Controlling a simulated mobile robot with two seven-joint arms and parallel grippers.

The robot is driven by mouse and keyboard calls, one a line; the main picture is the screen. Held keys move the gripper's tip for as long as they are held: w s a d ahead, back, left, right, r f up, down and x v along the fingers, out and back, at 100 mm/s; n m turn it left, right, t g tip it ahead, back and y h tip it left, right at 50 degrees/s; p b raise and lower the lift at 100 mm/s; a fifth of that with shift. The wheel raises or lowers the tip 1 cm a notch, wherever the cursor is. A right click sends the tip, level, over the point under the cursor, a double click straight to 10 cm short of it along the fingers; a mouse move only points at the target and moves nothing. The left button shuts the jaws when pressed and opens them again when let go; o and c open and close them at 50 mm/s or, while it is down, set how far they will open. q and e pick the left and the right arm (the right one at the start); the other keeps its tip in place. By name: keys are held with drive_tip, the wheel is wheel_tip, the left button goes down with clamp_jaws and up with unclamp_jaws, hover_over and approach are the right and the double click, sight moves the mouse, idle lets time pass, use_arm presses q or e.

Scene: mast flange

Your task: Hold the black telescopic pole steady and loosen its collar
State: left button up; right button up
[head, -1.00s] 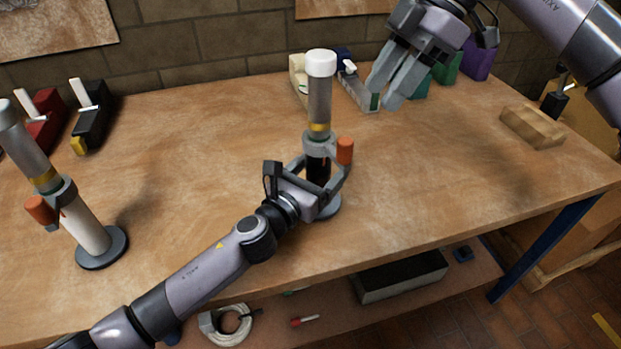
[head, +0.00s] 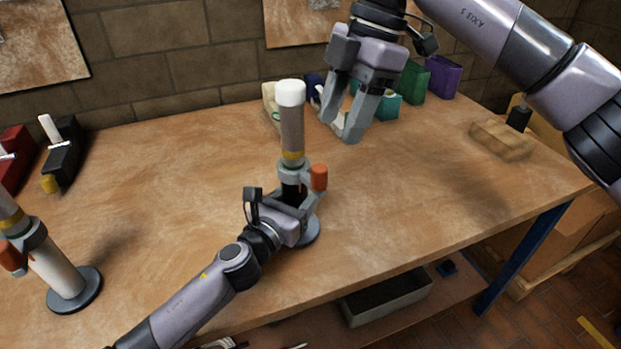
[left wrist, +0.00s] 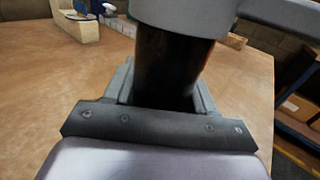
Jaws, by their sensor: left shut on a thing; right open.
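The black telescopic pole (head: 291,189) stands upright on a round grey base (head: 308,232). Its grey upper tube (head: 292,130) has a yellow band and a white cap. The grey collar (head: 293,172) with an orange knob (head: 319,177) sits around it. My left gripper (head: 297,207) is shut on the black lower tube just below the collar. In the left wrist view the black tube (left wrist: 170,65) lies between the fingers, with the collar (left wrist: 185,15) right above. My right gripper (head: 351,135) is open and empty, pointing down, to the right of the upper tube and apart from it.
A second, white pole (head: 55,268) with a similar collar stands at the left. Several coloured bins, including a green one (head: 413,82), line the back. The table around the black pole is clear.

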sight(319, 168)
drive_tip(key=s+a+r+n+t+h, duration=0.2)
drive_tip(key=s+a+n+t+h, duration=0.2)
drive_tip(key=a+n+h, duration=0.15)
drive_tip(key=shift+t+h, duration=0.25)
drive_tip(key=shift+t, duration=0.15)
drive_tip(key=x, duration=1.2)
drive_tip(key=shift+s+a+f, duration=0.1)
drive_tip(key=shift+a+f, duration=0.05)
drive_tip(key=shift+a, duration=0.05)
clamp_jaws()
